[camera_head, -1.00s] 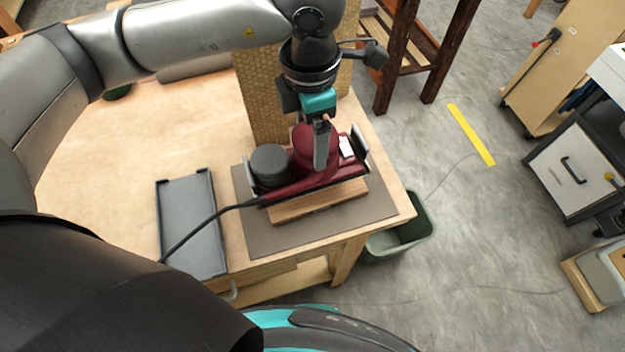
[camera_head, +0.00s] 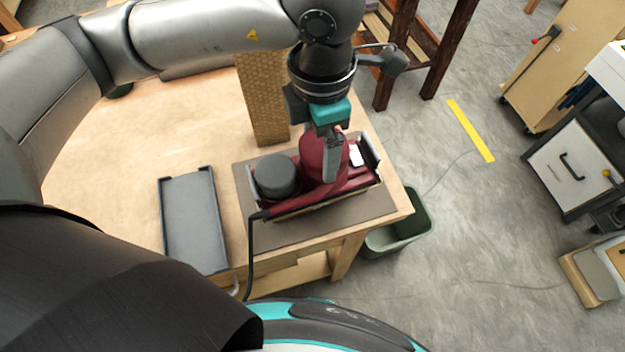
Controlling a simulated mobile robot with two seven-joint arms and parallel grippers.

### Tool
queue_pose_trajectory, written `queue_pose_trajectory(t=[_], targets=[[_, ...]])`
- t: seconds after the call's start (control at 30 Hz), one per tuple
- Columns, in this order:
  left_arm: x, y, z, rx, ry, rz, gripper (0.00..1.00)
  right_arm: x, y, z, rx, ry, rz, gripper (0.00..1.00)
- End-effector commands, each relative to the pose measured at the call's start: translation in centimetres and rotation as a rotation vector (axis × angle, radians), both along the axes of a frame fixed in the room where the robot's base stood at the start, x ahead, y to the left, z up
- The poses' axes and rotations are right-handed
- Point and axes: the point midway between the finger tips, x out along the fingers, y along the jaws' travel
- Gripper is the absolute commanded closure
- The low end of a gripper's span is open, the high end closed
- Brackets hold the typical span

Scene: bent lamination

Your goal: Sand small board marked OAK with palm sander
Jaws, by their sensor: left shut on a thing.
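My left gripper (camera_head: 331,150) is shut on the dark red palm sander (camera_head: 313,157), which has a grey round canister (camera_head: 276,177) and a black cord. The sander is over the brown-grey mat (camera_head: 335,227) near the table's front right corner. A thin edge of the wooden board (camera_head: 296,212) shows under the sander's front side; the rest of the board is hidden. I cannot read any marking on it, nor tell whether the sander touches it. My right gripper does not show.
An empty dark grey tray (camera_head: 194,222) lies left of the mat. A honeycomb-patterned block (camera_head: 262,98) stands behind the sander. A green bin (camera_head: 407,228) is on the floor by the table's right corner. The table (camera_head: 165,125) is mostly clear at left.

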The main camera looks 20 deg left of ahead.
Motion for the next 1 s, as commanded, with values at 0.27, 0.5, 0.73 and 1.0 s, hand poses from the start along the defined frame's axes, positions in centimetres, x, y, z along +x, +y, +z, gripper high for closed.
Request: queue_pose_trajectory(t=[0.27,0.5,0.73,1.0], targets=[[-1.9,-1.4,0.2,-0.004,-0.004,-0.004,1.00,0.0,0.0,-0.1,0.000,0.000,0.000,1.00],[-3.5,-2.5,0.1,-0.002,-0.004,-0.003,1.00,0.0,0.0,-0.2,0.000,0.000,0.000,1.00],[-4.8,-3.3,0.2,-0.003,-0.005,-0.001,1.00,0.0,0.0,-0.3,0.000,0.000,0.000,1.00],[-4.9,-3.4,0.2,-0.002,-0.004,0.000,1.00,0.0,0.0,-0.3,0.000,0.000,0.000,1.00]])
